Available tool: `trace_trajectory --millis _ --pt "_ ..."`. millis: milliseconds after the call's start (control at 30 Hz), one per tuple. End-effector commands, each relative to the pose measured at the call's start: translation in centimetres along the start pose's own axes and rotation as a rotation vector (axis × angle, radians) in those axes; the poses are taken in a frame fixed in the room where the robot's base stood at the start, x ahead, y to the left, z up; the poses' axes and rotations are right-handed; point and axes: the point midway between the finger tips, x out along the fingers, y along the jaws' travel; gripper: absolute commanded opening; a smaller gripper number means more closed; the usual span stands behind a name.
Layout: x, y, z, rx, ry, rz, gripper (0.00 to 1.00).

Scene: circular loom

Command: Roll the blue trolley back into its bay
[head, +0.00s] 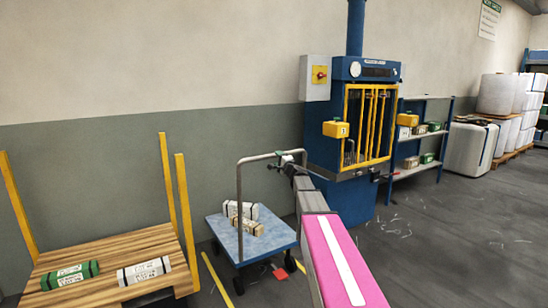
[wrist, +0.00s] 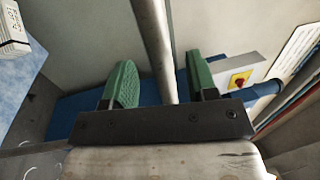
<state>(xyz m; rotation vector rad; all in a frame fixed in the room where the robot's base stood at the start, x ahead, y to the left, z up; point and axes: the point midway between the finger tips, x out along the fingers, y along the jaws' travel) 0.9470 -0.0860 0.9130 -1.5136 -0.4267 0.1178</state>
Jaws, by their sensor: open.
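The blue trolley (head: 272,242) stands on the floor left of the blue press, with wrapped packs (head: 240,212) on its deck. My gripper (head: 290,158) is at the handle's upper right part. In the wrist view my gripper (wrist: 160,75) is open, with a green-padded finger on each side of the handle tube (wrist: 153,40). I cannot tell whether either pad touches the tube. A corner of the trolley deck (wrist: 25,85) shows at the left there. A yellow floor line (head: 217,280) runs left of the trolley.
A wooden-decked cart (head: 105,258) with yellow posts and rolled packs stands close on the left. The blue press (head: 345,200) with a yellow guard stands behind my arm. A red piece (head: 281,274) lies by the trolley's front. Floor at the right is mostly open, with scraps.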

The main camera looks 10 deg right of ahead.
Motion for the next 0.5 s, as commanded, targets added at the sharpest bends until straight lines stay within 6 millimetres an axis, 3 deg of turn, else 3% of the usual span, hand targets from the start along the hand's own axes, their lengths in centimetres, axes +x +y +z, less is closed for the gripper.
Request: trace_trajectory --millis 33,200,500 --pt "-1.4 -0.1 0.2 0.000 0.001 0.000 0.53" --pt "-3.8 -0.2 0.1 -0.001 0.000 -0.002 0.53" --pt "-4.4 -0.2 0.0 -0.001 -0.001 -0.003 0.53"
